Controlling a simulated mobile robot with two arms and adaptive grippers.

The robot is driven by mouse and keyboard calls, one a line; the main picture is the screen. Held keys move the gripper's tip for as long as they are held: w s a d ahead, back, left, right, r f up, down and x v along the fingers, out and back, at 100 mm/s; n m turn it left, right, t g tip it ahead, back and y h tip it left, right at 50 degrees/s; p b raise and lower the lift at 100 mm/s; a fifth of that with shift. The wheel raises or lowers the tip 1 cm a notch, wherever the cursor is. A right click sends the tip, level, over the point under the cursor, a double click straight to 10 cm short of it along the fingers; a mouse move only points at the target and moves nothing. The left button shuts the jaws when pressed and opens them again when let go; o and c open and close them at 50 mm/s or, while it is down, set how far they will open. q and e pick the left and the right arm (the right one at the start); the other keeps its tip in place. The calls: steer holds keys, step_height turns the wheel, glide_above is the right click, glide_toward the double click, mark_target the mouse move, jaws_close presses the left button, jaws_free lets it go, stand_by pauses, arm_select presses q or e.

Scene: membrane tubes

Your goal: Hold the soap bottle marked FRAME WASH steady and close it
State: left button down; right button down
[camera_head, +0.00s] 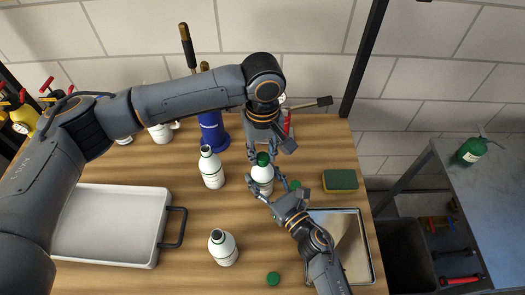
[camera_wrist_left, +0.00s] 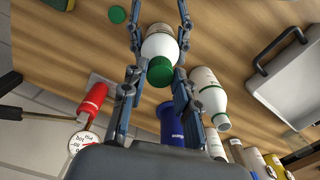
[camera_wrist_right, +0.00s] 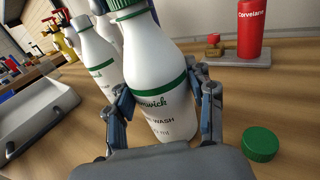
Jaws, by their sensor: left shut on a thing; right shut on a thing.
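The white soap bottle (camera_head: 262,176) stands upright on the table, with a green cap (camera_head: 262,158) on its mouth. The right wrist view shows its body (camera_wrist_right: 165,100) close up, with a label ending in "WASH"; the first word is hidden. My right gripper (camera_head: 266,190) comes from the lower right and is shut on the bottle's body. My left gripper (camera_head: 264,153) comes down from above and is shut on the cap, which sits between its fingers in the left wrist view (camera_wrist_left: 160,72). I cannot tell how tightly the cap is screwed on.
Two similar white bottles (camera_head: 211,168) (camera_head: 222,247) stand to the left and in front. Loose green caps (camera_head: 273,278) (camera_wrist_right: 262,143) lie on the table. A sponge (camera_head: 340,180) and metal tray (camera_head: 366,262) are right, a white tray (camera_head: 66,222) left. A red bottle (camera_wrist_right: 250,30) stands behind.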

arm_select(q)
steer(key=m, duration=0.8)
steer(key=shift+m, duration=0.3)
steer(key=m, duration=1.4)
steer(key=shift+m, duration=0.3)
steer(key=m, duration=0.8)
steer(key=shift+f, duration=0.1)
steer(key=c, duration=0.9)
jaws_free()
steer(key=shift+c, duration=0.2)
